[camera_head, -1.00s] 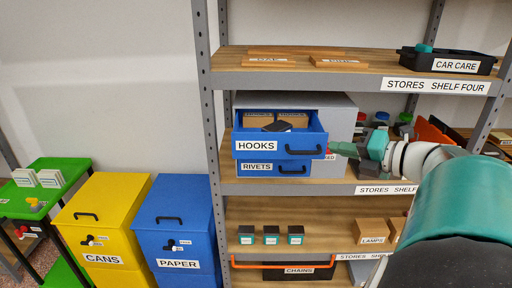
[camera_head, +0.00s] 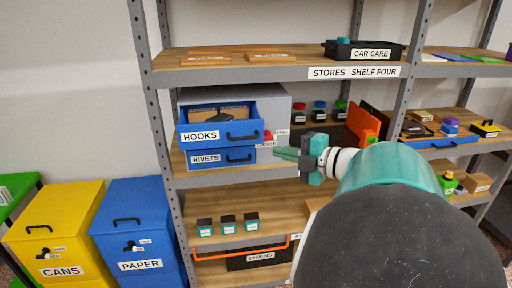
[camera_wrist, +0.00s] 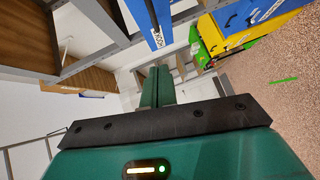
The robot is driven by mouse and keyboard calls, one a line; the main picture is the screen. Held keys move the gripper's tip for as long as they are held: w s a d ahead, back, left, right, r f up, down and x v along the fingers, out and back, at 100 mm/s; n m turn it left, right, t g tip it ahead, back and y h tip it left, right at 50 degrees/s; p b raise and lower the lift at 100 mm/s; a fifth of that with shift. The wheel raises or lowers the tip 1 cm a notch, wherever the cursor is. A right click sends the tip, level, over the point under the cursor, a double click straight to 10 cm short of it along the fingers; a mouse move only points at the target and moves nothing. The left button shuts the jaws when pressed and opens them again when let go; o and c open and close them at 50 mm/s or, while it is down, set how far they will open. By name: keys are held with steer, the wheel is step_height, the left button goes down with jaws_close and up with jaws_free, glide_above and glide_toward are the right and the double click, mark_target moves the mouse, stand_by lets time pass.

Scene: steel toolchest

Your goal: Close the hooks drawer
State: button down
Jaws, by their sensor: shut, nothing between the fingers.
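The blue hooks drawer (camera_head: 218,133) is pulled out of the grey toolchest (camera_head: 275,103) on the middle shelf in the head view. It has a HOOKS label and a black handle, and brown dividers show inside. The rivets drawer (camera_head: 220,157) below it sits further back. My gripper (camera_head: 276,153) is shut and empty, to the right of the drawers and a little below the hooks handle, apart from it. In the wrist view my gripper (camera_wrist: 156,72) points toward a blue drawer front (camera_wrist: 152,20) with a partly readable label.
The shelf post (camera_head: 160,120) stands left of the chest. Jars (camera_head: 319,112) and an orange bin (camera_head: 362,125) stand to the right. Small boxes (camera_head: 228,223) sit on the shelf below. Yellow (camera_head: 58,230) and blue (camera_head: 135,225) bins stand at lower left.

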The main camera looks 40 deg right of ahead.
glide_toward(241, 139)
steer(key=w+a, duration=0.2)
steer(key=a, duration=0.1)
steer(key=w, duration=0.1)
steer(key=w+d, duration=0.1)
steer(key=w+f, duration=0.1)
steer(key=shift+w+d, duration=0.4)
steer(key=w+d, duration=0.2)
steer(key=w, duration=0.2)
steer(key=w+d, duration=0.3)
steer(key=w, duration=0.1)
steer(key=w+d, duration=0.3)
steer(key=w, duration=0.1)
steer(key=shift+w+d, duration=0.15)
steer(key=shift+d, duration=0.05)
